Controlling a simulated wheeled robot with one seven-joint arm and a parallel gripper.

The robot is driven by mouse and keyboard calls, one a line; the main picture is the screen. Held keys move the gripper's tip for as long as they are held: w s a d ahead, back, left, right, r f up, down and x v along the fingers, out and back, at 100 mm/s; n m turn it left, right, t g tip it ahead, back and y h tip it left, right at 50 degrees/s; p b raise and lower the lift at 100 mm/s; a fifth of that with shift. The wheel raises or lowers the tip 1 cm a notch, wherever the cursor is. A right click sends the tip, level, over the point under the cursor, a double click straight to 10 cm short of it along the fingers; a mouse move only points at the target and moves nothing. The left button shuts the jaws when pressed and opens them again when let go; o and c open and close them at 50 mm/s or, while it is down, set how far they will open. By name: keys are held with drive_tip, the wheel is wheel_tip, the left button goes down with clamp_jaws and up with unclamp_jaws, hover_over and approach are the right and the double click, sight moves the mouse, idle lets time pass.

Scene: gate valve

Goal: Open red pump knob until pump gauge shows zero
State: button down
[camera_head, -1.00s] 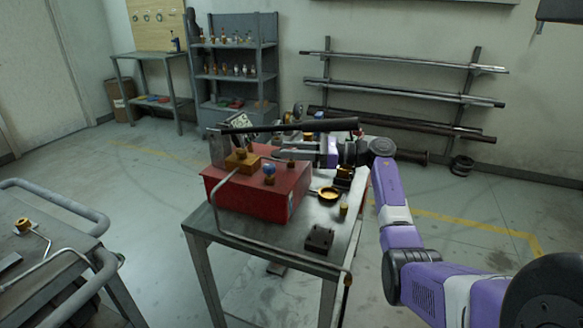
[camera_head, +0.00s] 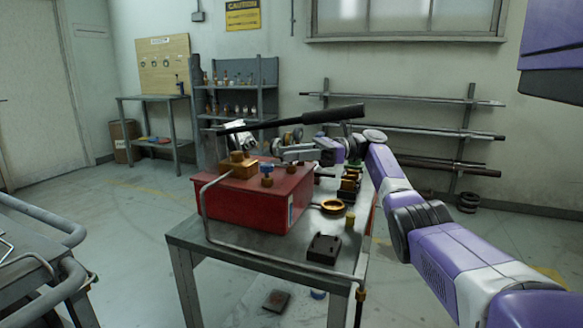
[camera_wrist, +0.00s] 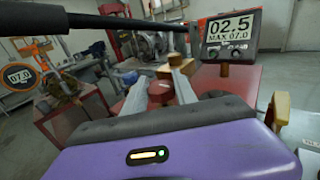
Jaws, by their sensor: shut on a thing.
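The red pump (camera_head: 255,208) is a box on a metal table, with a long black handle (camera_head: 305,117) above it. In the wrist view, the red knob (camera_wrist: 160,90) sits between the two fingers of my gripper (camera_wrist: 160,78), which is shut on it. The pump gauge (camera_wrist: 230,34) reads 02.5, with MAX 07.0 below. In the head view, my gripper (camera_head: 283,152) reaches in from the right behind the pump's top, under the handle. The knob is hidden there, and the gauge's digits are unreadable.
The metal table (camera_head: 265,260) also holds a brass ring (camera_head: 333,206) and a black block (camera_head: 324,248). A round orange gauge (camera_wrist: 20,74) reads 07.0 at left. A bent pipe (camera_head: 206,212) runs from the pump. A shelf (camera_head: 238,100) stands behind.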

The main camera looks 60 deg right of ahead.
drive_tip(key=shift+g+b, duration=0.3)
drive_tip(key=shift+b, duration=0.2)
drive_tip(key=c, duration=1)
unclamp_jaws()
